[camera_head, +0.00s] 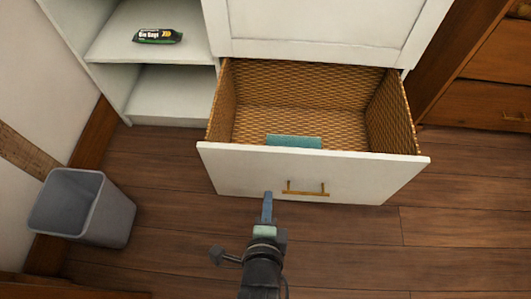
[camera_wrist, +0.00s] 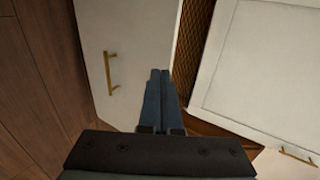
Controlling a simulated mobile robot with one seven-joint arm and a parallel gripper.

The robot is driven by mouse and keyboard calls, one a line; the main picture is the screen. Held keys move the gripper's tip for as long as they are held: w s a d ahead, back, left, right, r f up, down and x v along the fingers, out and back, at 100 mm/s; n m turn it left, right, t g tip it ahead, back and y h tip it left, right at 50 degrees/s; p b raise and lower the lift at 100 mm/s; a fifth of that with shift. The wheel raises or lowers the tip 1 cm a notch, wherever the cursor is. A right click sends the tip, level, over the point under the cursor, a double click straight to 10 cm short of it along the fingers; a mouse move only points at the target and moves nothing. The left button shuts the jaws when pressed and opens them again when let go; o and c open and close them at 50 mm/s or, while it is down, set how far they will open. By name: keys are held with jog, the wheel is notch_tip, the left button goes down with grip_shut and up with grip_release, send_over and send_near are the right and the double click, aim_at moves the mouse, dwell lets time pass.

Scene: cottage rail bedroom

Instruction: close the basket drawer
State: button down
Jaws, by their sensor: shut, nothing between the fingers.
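The basket drawer (camera_head: 310,178) is pulled out from the white cabinet, with a white front and woven wicker walls. A brass handle (camera_head: 305,189) is on its front, and it also shows in the wrist view (camera_wrist: 110,72). A teal item (camera_head: 294,142) lies inside near the front. My gripper (camera_head: 267,197) is shut and empty, in front of the drawer front and left of the handle. In the wrist view its fingers (camera_wrist: 159,76) are together, over the drawer front (camera_wrist: 135,50). I cannot tell whether they touch it.
A grey bin (camera_head: 84,207) stands on the wooden floor at the left. A brown wooden dresser (camera_head: 497,75) is at the right. The floor at the right front is clear.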

jog(key=b, duration=0.5)
send_near(272, 154)
notch_tip(272, 154, down, 3)
jog(key=w+b, duration=0.1)
jog(key=w, duration=0.3)
jog(key=shift+w+f, duration=0.15)
jog(key=shift+w, duration=0.6)
